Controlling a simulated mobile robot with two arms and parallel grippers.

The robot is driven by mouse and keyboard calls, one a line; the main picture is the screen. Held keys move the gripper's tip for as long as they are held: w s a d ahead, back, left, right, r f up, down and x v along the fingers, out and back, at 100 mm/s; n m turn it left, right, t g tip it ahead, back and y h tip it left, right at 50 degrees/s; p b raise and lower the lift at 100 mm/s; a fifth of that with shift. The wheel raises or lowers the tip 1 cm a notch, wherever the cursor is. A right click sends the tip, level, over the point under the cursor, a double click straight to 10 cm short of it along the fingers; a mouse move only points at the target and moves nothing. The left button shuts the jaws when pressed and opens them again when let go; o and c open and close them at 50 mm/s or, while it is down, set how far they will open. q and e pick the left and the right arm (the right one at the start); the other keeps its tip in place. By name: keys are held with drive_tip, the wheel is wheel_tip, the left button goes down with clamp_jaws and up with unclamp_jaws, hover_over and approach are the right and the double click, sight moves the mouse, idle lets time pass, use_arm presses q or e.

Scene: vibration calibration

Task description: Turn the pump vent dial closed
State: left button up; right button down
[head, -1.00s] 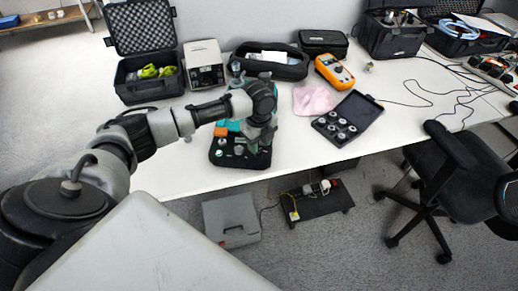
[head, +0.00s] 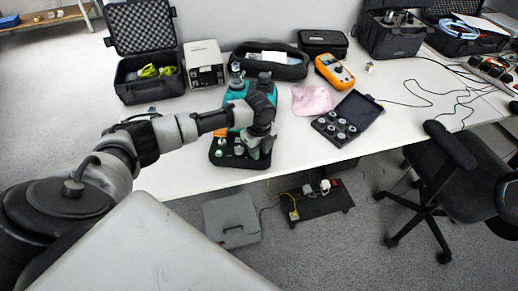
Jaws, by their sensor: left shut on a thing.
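The pump (head: 237,92) is a teal and black unit on the white table, left of centre. Its black front part (head: 225,159) carries small knobs and a green-lit spot. My left gripper (head: 259,153) points down over the right side of this front part, its fingers close together. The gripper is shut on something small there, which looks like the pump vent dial. The fingers hide most of it, so its turn position cannot be read. My right gripper is not in view.
A pink cloth (head: 312,100), an orange meter (head: 335,70) and an open case of small round parts (head: 336,129) lie right of the pump. A grey box (head: 192,65) and black cases stand behind. A black chair (head: 455,175) is at the right.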

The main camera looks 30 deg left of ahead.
use_arm(q)
drive_tip(key=shift+r+n+p, duration=0.2)
drive_tip(key=shift+n+p, duration=0.1)
drive_tip(key=shift+p, duration=0.2)
drive_tip(key=n+p, duration=0.5)
drive_tip(key=p, duration=0.1)
drive_tip(key=shift+n, duration=0.3)
drive_tip(key=shift+n+p, duration=0.75)
drive_tip(key=shift+n, duration=0.15)
drive_tip(key=n+p, duration=0.3)
drive_tip(key=n, duration=0.2)
drive_tip(key=shift+w+p, duration=0.1)
drive_tip(key=shift+p, duration=0.25)
drive_tip(key=n+p, duration=0.2)
drive_tip(key=n, duration=0.2)
drive_tip(key=shift+a+f+n, duration=0.1)
drive_tip(key=shift+n, duration=0.5)
drive_tip(key=o, duration=0.6)
drive_tip(key=shift+o, duration=0.2)
